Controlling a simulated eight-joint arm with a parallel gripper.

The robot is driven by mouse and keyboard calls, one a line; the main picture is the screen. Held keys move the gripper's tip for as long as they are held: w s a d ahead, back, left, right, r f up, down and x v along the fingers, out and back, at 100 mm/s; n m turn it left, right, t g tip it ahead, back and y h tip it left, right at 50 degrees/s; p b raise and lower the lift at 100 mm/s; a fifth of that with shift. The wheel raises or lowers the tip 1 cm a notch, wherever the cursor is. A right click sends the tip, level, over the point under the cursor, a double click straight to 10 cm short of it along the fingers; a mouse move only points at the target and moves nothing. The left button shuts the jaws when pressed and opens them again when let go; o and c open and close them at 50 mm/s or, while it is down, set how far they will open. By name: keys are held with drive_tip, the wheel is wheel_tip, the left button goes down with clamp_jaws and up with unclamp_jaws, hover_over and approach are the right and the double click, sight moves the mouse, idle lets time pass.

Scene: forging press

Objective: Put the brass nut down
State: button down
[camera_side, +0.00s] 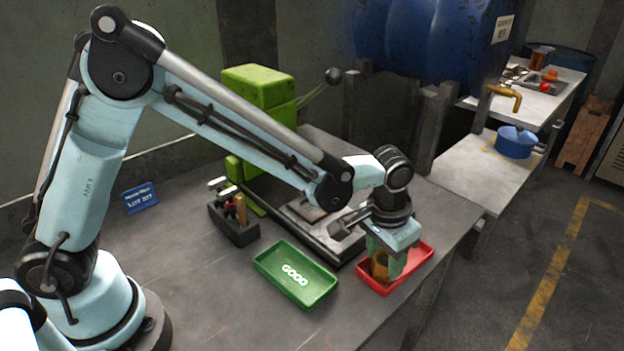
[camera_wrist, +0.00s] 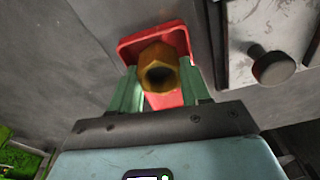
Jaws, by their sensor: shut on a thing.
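The brass nut (camera_side: 379,266) is in my gripper (camera_side: 388,270), which is shut on it at the red tray (camera_side: 424,257). In the wrist view the brass nut (camera_wrist: 158,68) sits between the two pale green fingers (camera_wrist: 160,88), its round hole facing the camera. The red tray (camera_wrist: 126,46) lies beyond the nut in that view. The gripper hides part of the tray in the side view. I cannot tell whether the nut touches the tray floor.
A black holder with tools (camera_side: 234,224) is by the press. The table's right edge runs close to the red tray.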

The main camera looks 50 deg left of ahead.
sight(378, 270)
drive_tip(key=c, duration=0.5)
unclamp_jaws()
drive_tip(key=shift+r, duration=0.1)
wheel_tip(378, 270, up, 11)
drive_tip(key=s, duration=0.1)
drive_tip(key=shift+s+a+r+n+t, duration=0.1)
drive_tip(key=shift+s+a+n+t, duration=0.25)
drive_tip(key=shift+s+a+t, duration=1.4)
drive_tip(key=shift+s+a+r+n+t, duration=0.15)
drive_tip(key=shift+s+a+n, duration=0.25)
drive_tip(key=shift+s+a, duration=2.85)
drive_tip(key=shift+s+a+n+t, duration=0.35)
drive_tip(key=shift+s+a+t, duration=0.5)
drive_tip(key=shift+a, duration=3.5)
drive_tip(key=shift+w, duration=0.2)
